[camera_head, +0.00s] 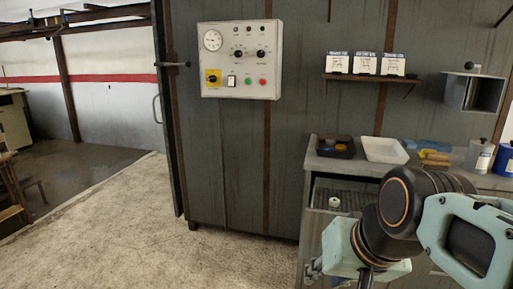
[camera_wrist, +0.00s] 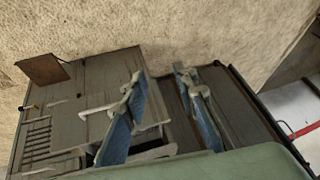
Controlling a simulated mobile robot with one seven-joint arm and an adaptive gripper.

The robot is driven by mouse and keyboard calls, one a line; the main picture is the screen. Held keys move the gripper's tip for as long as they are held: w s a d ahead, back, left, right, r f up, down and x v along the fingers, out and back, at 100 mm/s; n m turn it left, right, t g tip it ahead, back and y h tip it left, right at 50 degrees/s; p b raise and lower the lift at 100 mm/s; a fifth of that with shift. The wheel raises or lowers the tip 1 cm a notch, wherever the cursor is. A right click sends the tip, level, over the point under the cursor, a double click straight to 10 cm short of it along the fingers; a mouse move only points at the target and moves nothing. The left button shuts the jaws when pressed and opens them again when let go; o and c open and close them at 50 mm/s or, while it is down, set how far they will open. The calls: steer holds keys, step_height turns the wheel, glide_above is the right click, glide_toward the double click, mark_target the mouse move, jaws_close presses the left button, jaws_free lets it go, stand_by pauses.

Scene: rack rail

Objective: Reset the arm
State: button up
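My arm (camera_head: 400,215) reaches in from the lower right of the head view, in front of the workbench. My gripper (camera_wrist: 163,82) shows in the wrist view as two separated fingers with blue pads. There is a clear gap between them and nothing is held. Beyond the fingers, the wrist view shows dark grey panelled surfaces (camera_wrist: 85,85) and pale rough floor (camera_wrist: 200,25), seen at a tilt. In the head view the gripper is mostly hidden at the lower edge.
A grey workbench (camera_head: 325,158) carries a black tray (camera_head: 322,148), a white tray (camera_head: 383,151) and cans (camera_head: 479,157). A control panel (camera_head: 240,60) hangs on the dark wall.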

steer(key=s+d+f+n+h, duration=0.1)
steer(key=s+f+h, duration=0.15)
steer(key=s, duration=0.25)
step_height(320, 180, up, 26)
steer(key=p, duration=2.5)
steer(key=shift+w+f+y+p, duration=0.25)
steer(key=shift+w+y+p, duration=0.05)
steer(key=shift+y, duration=0.15)
steer(key=shift+d, duration=0.15)
